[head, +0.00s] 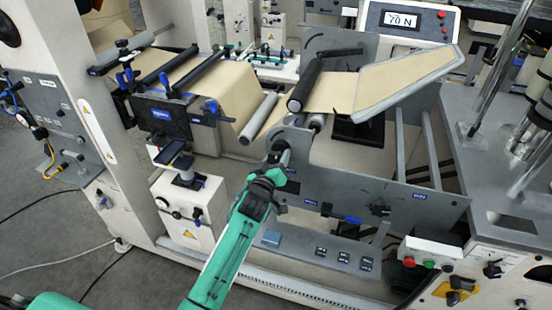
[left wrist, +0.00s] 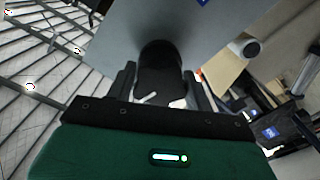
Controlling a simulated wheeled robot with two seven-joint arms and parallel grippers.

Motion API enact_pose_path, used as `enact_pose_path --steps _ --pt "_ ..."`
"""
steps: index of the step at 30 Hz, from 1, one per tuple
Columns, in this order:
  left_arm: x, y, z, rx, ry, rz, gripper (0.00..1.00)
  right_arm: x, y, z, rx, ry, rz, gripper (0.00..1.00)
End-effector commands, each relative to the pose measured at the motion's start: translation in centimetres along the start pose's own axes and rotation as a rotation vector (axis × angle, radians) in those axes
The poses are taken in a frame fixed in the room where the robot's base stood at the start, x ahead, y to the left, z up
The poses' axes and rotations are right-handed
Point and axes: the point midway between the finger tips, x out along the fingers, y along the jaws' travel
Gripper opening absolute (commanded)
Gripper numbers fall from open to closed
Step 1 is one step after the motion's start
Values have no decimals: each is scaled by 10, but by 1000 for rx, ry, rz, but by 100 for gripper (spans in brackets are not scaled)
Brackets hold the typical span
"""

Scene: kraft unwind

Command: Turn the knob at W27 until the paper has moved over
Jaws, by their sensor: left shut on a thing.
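My left gripper (head: 268,178) reaches up from the bottom of the head view to the grey side plate of the unwind stand. In the left wrist view, its two dark fingers (left wrist: 160,88) are shut on a round black knob (left wrist: 160,58), one finger on each side. The gripper hides most of the knob in the head view. Small blue labels sit near it, but I cannot read W27 on them. The brown kraft paper (head: 228,88) runs under black and grey rollers and up onto a sloping board (head: 405,78). My right gripper is not in view.
The grey side plate (head: 400,193) carries other small knobs and blue handles to the right of my gripper. A display (head: 405,20) stands at the back. A white box with red and green buttons (head: 430,255) sits at lower right. Cables lie on the left floor.

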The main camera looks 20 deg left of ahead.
Motion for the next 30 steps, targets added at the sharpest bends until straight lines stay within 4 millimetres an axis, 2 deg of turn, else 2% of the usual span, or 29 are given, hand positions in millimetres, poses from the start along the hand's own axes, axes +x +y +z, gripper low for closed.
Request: enact_pose_path --steps 4,11,18,26,30 --pt "0 0 -1 208 -1 0 30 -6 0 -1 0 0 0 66" --pt "0 0 -1 356 -1 0 30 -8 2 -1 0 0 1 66" --pt "0 0 -1 698 -1 0 30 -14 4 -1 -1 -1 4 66" --pt "0 0 -1 894 -1 0 30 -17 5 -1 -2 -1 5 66" --pt "0 0 -1 1116 -1 0 30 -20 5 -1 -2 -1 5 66"
